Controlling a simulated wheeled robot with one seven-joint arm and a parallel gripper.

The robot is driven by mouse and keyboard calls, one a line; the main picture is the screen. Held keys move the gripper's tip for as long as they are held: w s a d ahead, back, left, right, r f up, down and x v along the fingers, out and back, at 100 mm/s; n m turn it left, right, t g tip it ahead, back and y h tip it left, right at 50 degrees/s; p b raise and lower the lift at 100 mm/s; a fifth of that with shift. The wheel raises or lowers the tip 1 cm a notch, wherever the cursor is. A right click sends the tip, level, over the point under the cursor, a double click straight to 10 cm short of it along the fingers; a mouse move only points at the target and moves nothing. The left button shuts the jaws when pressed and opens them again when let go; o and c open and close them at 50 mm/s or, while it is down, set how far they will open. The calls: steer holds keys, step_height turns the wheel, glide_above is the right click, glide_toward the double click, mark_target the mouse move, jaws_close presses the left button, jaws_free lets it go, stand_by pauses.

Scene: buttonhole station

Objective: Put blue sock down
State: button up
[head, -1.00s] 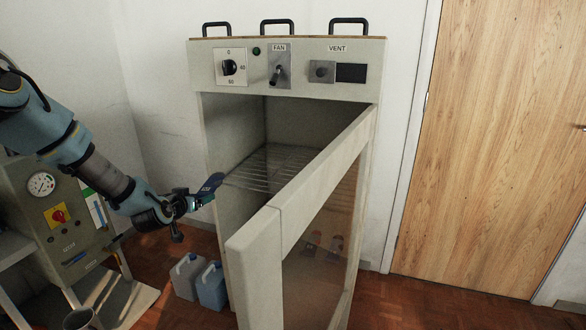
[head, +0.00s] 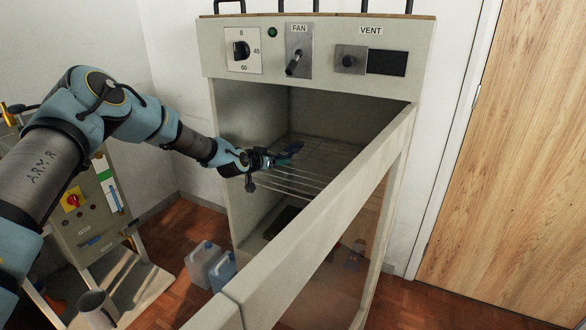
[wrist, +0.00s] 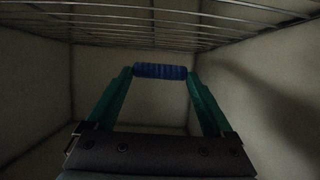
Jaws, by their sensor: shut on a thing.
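My gripper (head: 268,160) is inside the open cabinet, near the wire rack (head: 305,190). It is shut on the blue sock (head: 290,153), which points toward the cabinet's back. In the wrist view the sock (wrist: 160,72) shows as a small ribbed blue roll pinched between the tips of the two green fingers of my gripper (wrist: 160,75). The rack's wires (wrist: 230,18) cross the top of the wrist view, apart from the sock. The exact gap between sock and rack cannot be told.
The cabinet door (head: 330,215) stands open, its top edge running close to the right of my gripper. The cabinet's left wall (head: 222,165) is close to my wrist. The rack looks empty. Two jugs (head: 210,266) stand on the floor, left of the cabinet.

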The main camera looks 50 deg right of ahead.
mark_target(275, 182)
steer(key=shift+f+p, duration=0.85)
steer(key=shift+f, duration=2.45)
steer(key=o, duration=1.1)
steer(key=shift+a, duration=0.1)
steer(key=b+v, duration=0.2)
steer(key=v, duration=1)
steer(key=shift+b, duration=0.35)
